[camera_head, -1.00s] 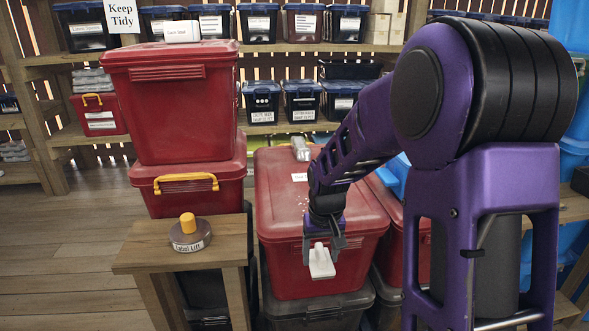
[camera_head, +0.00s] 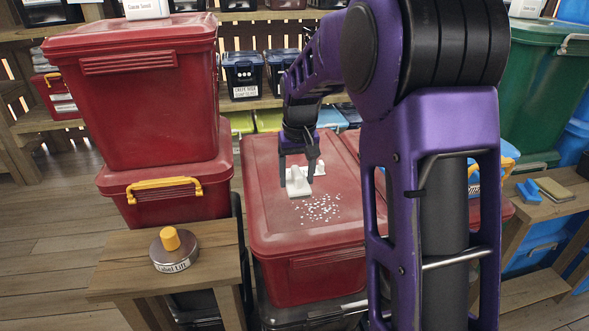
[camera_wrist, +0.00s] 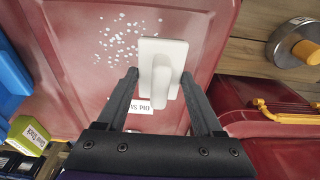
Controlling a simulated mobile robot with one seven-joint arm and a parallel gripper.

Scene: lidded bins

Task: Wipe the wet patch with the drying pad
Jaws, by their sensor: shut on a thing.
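My gripper (camera_head: 298,168) is shut on the raised grip of a white pad (camera_head: 298,186), which I take as the drying pad. It also shows between the fingers in the wrist view (camera_wrist: 176,54), flat side toward the lid. The wet patch (camera_head: 319,208) is a cluster of pale droplets on the red bin lid (camera_head: 275,225). In the head view the pad is at the patch's far left edge. In the wrist view the droplets (camera_wrist: 122,42) lie just left of the pad. I cannot tell whether the pad touches the lid.
Stacked red bins (camera_head: 150,95) stand close on the left. A wooden side table (camera_head: 205,278) holds a round Label Lift tin (camera_head: 172,262) with a yellow knob. A white label (camera_wrist: 142,106) lies on the lid.

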